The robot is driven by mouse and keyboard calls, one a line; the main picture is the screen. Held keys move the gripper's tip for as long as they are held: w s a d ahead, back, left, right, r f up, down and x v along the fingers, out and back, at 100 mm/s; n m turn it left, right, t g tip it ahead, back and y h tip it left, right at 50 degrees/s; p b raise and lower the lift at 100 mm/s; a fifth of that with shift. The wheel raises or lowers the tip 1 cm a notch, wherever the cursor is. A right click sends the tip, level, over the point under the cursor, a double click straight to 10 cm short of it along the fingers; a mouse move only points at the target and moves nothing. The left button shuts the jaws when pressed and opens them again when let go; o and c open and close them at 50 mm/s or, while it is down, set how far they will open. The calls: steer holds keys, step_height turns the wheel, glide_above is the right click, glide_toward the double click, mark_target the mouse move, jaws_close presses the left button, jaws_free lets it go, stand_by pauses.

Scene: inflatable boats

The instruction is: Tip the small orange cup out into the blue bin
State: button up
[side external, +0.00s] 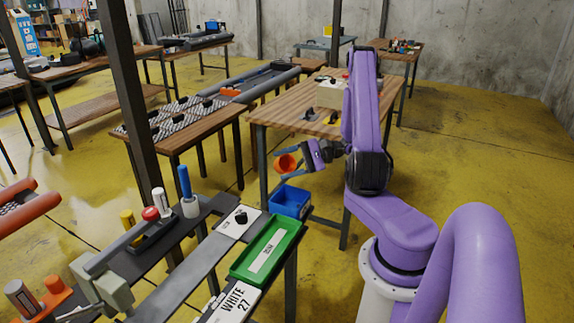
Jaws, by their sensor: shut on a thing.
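The small orange cup (286,164) is in my gripper (299,160), held in the air above and slightly left of the blue bin. The cup is tilted on its side, with its opening facing roughly toward the camera. My gripper is shut on it; the fingers are small and partly hidden here. The blue bin (291,201) stands at the right end of the dark bench, behind the green tray. I cannot see the bin's floor well enough to tell what is in it.
The green tray (287,233) and a white plate with a black knob (239,221) lie near the bin. A wooden table (281,108) stands behind the cup. A dark post (128,90) rises at left. Markers and a red-topped item (150,213) stand on the bench.

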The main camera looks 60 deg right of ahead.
steer(key=m, duration=0.1)
steer(key=m+g, duration=0.1)
steer(key=m, duration=0.1)
steer(key=m+g, duration=0.1)
steer(key=m, duration=0.1)
steer(key=shift+w+d, duration=0.3)
steer(key=shift+d, duration=0.05)
steer(key=m, duration=0.3)
steer(key=shift+w+d+r, duration=0.1)
steer(key=shift+w+d, duration=0.1)
steer(key=shift+d, duration=0.15)
steer(key=shift+w+d+r+m, duration=0.15)
steer(key=shift+d+m, duration=0.2)
steer(key=shift+m, duration=0.65)
